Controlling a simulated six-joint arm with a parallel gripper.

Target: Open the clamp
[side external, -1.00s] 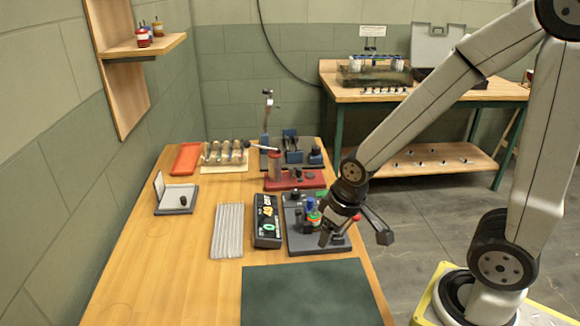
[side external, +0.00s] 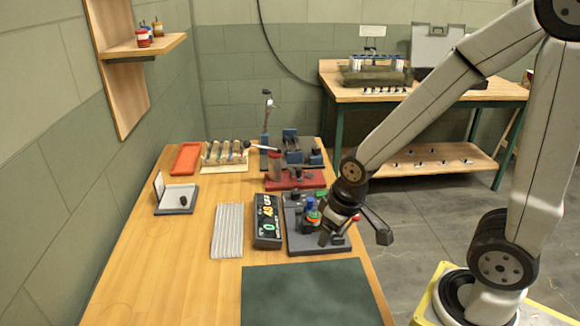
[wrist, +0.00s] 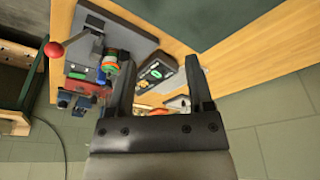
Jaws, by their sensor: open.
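A dark grey base plate (side external: 300,244) near the table's right edge carries a fixture with a blue part (side external: 310,204) and a green-and-orange cylinder. A lever with a red ball knob (side external: 356,216) belongs to this fixture; I take it to be the clamp's handle. In the wrist view the red knob (wrist: 53,49) is at upper left, outside my fingers, with its rod running to the plate. My gripper (side external: 354,236) is over the plate's right side. In the wrist view my gripper (wrist: 160,82) has its fingers wide apart, with nothing held. The arm hides part of the fixture.
A black display box (side external: 267,220) stands just left of the plate. A red-based device (side external: 295,181) with a lever stands behind it. A ribbed grey pad (side external: 228,231) lies farther left, and a dark green mat (side external: 310,293) lies in front. The table's left front is clear.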

